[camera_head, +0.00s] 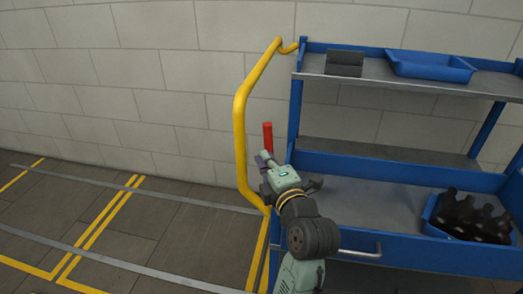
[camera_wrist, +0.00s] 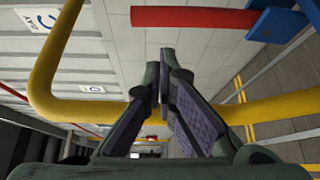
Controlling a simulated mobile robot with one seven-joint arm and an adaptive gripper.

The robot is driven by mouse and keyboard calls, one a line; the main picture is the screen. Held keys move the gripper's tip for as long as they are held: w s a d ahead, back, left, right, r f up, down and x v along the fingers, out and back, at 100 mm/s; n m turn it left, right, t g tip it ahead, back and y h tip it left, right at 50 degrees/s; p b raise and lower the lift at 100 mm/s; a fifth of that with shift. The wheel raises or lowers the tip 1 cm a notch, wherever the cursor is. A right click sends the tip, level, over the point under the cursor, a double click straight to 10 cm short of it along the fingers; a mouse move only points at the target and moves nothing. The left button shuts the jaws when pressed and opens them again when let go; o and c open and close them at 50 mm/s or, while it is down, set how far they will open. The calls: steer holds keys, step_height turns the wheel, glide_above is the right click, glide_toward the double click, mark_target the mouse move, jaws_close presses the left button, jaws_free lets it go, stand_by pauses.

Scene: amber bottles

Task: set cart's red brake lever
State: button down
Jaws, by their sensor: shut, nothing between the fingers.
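The red brake lever (camera_head: 268,137) stands upright beside the blue cart's left post in the head view. In the wrist view the red lever (camera_wrist: 190,17) lies across the top, joined to a blue part at its right end. My gripper (camera_head: 262,160) is just below and left of the lever's visible part in the head view, partly hiding its lower end. In the wrist view my gripper (camera_wrist: 162,85) has its fingertips together, with nothing between them, apart from the lever. The cart's blue frame (camera_head: 294,120) stands to the right.
The cart's yellow handle (camera_head: 240,130) curves close to the left of my gripper; it crosses behind the fingers in the wrist view (camera_wrist: 80,108). The cart holds a blue tray (camera_head: 430,66) on top and a blue crate of dark bottles (camera_head: 430,222) below. Floor to the left is clear.

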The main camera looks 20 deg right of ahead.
mark_target(271, 138)
steer(key=w+p, duration=0.1)
steer(key=w, duration=0.7)
steer(key=shift+d+f+p, duration=0.15)
steer(key=shift+d+p, duration=0.1)
steer(key=shift+p, duration=0.15)
steer(key=d+m+b, duration=0.1)
steer(key=b, duration=0.1)
steer(key=s+d+t+b, duration=0.1)
steer(key=b, duration=0.1)
steer(key=s+d+m+b, duration=0.1)
steer(key=b, duration=0.1)
steer(key=shift+f+m+b, duration=0.25)
steer(key=shift+m+b, duration=0.05)
steer(key=shift+b, duration=0.05)
steer(key=shift+s+d+r+m+t+h+b, duration=0.15)
steer(key=shift+s+d+m+t+h+b, duration=0.2)
steer(key=shift+d+m+t+b, duration=0.5)
steer(key=shift+s+r+b, duration=0.2)
steer(key=shift+r+b, duration=0.1)
steer(key=shift+b, duration=0.1)
steer(key=shift+f, duration=0.1)
